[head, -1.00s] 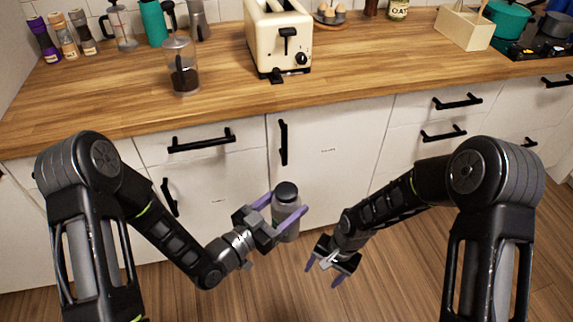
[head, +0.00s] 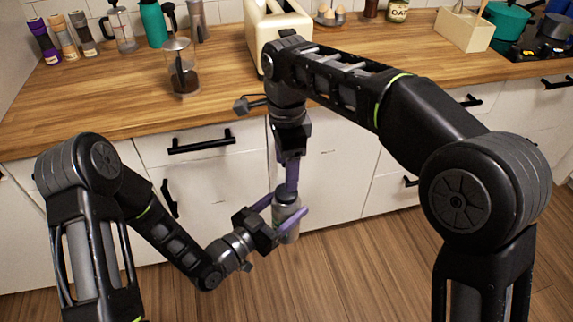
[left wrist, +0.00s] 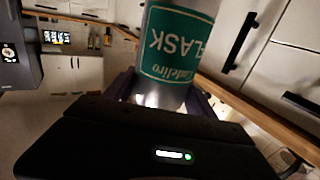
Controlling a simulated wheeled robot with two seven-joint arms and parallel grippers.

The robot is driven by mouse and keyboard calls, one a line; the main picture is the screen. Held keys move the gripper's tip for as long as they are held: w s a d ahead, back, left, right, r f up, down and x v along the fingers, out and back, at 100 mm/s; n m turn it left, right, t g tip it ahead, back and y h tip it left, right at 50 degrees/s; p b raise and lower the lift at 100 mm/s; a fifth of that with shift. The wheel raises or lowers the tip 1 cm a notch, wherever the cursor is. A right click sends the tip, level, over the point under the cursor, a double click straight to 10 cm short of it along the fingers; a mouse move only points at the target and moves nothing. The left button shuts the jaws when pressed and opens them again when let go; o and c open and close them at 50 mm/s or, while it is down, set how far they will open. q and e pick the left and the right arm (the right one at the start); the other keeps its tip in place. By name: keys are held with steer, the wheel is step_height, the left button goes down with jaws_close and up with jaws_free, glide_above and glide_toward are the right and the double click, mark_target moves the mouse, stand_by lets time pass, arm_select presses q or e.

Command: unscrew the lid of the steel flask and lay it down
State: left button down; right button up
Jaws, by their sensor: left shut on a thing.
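The steel flask (head: 287,227) is held upright in front of the lower cabinets by my left gripper (head: 284,208), which is shut on its body. Its green label (left wrist: 178,45) shows large in the left wrist view. The dark lid (head: 288,194) is on top of the flask. My right gripper (head: 291,182) points straight down at the lid from above. Its purple fingers overlap in the picture, and their tips are at the lid's top or edge. I cannot tell whether they touch or grip it.
The wooden counter (head: 110,98) runs behind, with a glass jar (head: 182,75) near its front edge. A cream toaster (head: 262,22) stands partly hidden behind my right arm. The left front part of the counter is clear.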

steer(key=shift+f, duration=0.2)
glide_above(286, 217)
steer(key=w, duration=0.4)
steer(key=shift+s+a+f, duration=0.1)
steer(key=shift+s+f, duration=0.05)
steer(key=shift+f, duration=1.8)
steer(key=shift+s+f, duration=0.1)
steer(key=shift+f, duration=1.85)
steer(key=shift+c, duration=0.3)
jaws_close()
steer(key=n, duration=0.2)
steer(key=shift+n, duration=0.4)
steer(key=n, duration=1)
steer(key=shift+r, duration=0.1)
